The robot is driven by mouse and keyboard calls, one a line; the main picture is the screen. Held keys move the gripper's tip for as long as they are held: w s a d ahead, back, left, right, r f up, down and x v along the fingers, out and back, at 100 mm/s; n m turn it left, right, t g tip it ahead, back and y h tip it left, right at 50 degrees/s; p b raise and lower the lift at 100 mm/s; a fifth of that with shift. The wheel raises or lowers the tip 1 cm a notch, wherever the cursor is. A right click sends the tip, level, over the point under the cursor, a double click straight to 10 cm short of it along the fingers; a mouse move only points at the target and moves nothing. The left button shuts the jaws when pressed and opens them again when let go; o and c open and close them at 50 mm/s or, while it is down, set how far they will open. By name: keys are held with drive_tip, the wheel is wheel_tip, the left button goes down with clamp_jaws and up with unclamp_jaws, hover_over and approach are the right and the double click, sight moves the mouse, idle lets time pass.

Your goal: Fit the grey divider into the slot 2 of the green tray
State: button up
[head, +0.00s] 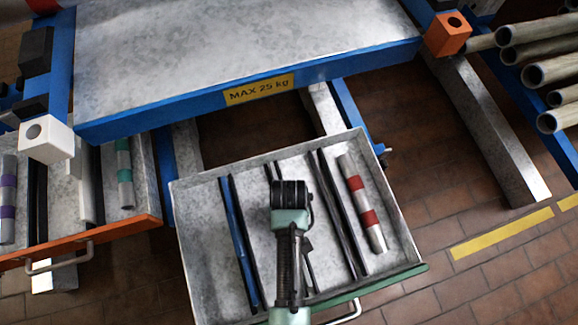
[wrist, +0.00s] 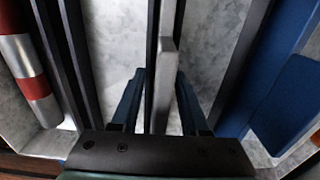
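The green tray (head: 408,272) is a pulled-out grey metal drawer with a green front edge. Inside run pairs of black rails (head: 343,215); no slot numbers are legible. A blue divider (head: 240,235) stands between the rails at the left. My gripper (head: 290,195) is over the tray's middle and hides what is below it. In the wrist view, the grey divider (wrist: 160,95) stands on edge in line with the middle rails, between my two fingers. The fingers are apart, with gaps beside the divider. I cannot tell how deep it sits between the rails.
A cylinder with red bands (head: 362,203) lies in the tray's right compartment. A blue-framed shelf (head: 250,60) marked MAX 25 kg is behind. An orange-fronted tray (head: 100,240) stands open at the left. Pipes (head: 545,75) are stacked at the right.

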wheel_tip(320, 180, up, 12)
drive_tip(key=p, duration=0.5)
drive_tip(key=shift+r, duration=0.2)
idle(0.5)
